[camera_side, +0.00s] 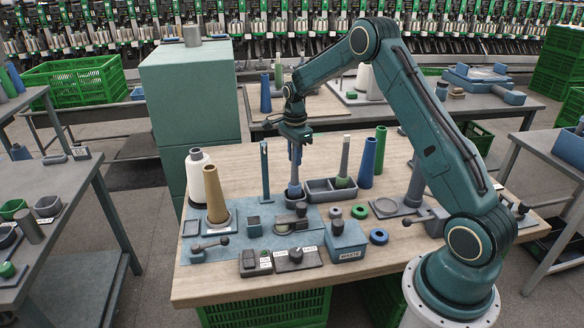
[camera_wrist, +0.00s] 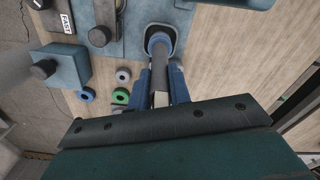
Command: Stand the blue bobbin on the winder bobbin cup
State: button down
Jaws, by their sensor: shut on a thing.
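The blue bobbin has a grey shaft and a blue base (camera_side: 293,191). My gripper (camera_side: 295,160) is shut on its shaft and points straight down. The bobbin looks upright. In the wrist view, my two blue fingers (camera_wrist: 163,84) flank the shaft, and the bobbin's blue base (camera_wrist: 159,41) lies over or inside a dark square cup with a pale rim (camera_wrist: 178,32). I take this to be the winder bobbin cup (camera_side: 304,196), at the right edge of the blue winder plate. I cannot tell whether the base touches the cup's bottom.
A grey divided tray (camera_side: 331,196) holds a green-based bobbin (camera_side: 343,163) close on the right. A blue post (camera_side: 265,170) stands on the left, beyond it a tan cone (camera_side: 215,195). Blue (camera_side: 367,163) and green (camera_side: 380,150) cones stand further right. The waste box (camera_side: 347,242) is in front.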

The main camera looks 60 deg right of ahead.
jog(key=shift+f, duration=0.45)
jog(key=c, duration=1.2)
grip_release()
jog(key=shift+r, duration=0.1)
notch_tip(320, 180, up, 14)
jog(key=shift+f, duration=0.15)
